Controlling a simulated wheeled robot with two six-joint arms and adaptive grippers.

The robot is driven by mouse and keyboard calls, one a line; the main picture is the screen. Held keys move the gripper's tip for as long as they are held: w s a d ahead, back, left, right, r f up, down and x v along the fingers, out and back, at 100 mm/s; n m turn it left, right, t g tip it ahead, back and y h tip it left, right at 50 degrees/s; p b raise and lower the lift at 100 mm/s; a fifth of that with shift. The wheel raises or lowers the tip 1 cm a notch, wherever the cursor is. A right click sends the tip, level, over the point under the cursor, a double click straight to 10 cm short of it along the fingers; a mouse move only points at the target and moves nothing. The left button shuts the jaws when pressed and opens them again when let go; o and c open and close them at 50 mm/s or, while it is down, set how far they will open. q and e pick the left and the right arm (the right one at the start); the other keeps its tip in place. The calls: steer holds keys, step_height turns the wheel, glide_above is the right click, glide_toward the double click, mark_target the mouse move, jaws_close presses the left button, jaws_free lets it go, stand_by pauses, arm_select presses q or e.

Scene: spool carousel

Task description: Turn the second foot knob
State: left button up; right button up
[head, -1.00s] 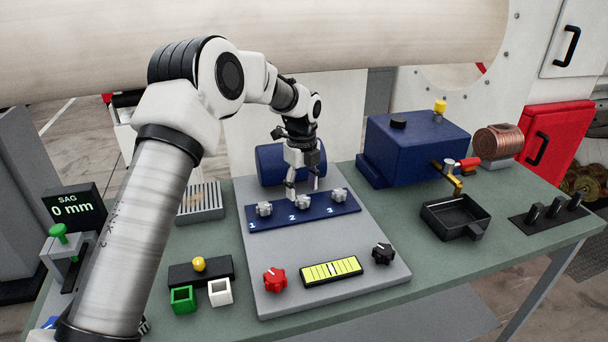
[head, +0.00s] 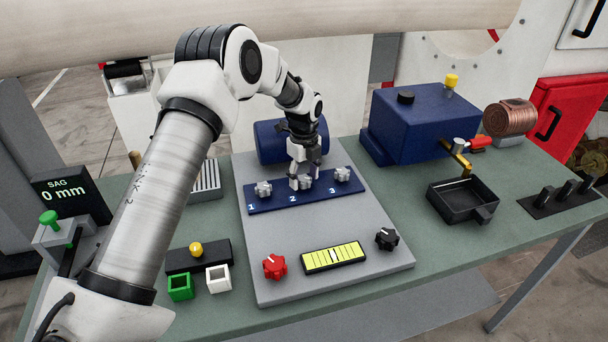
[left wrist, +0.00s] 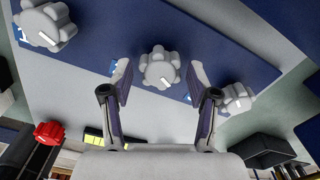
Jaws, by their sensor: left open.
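Three grey foot knobs stand in a row on a blue strip (head: 262,204) marked 1, 2 and 3. The second knob (head: 302,182) is the middle one; in the left wrist view (left wrist: 160,68) it sits between the two fingers, with clear gaps on both sides. My left gripper (head: 304,180) is open, pointing down over this knob. It also shows in the left wrist view (left wrist: 160,85). The first knob (head: 263,189) is to its left and the third knob (head: 342,174) to its right. My right gripper is not seen.
A red knob (head: 274,267), a yellow level gauge (head: 333,257) and a black knob (head: 387,238) lie nearer on the grey plate (head: 400,265). A blue cylinder (head: 268,140) stands behind the strip. A blue box (head: 420,125) and black tray (head: 455,205) are at right.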

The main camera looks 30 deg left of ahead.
arm_select(q)
steer(key=shift+s+r, duration=0.1)
steer(key=c, duration=0.6)
jaws_close()
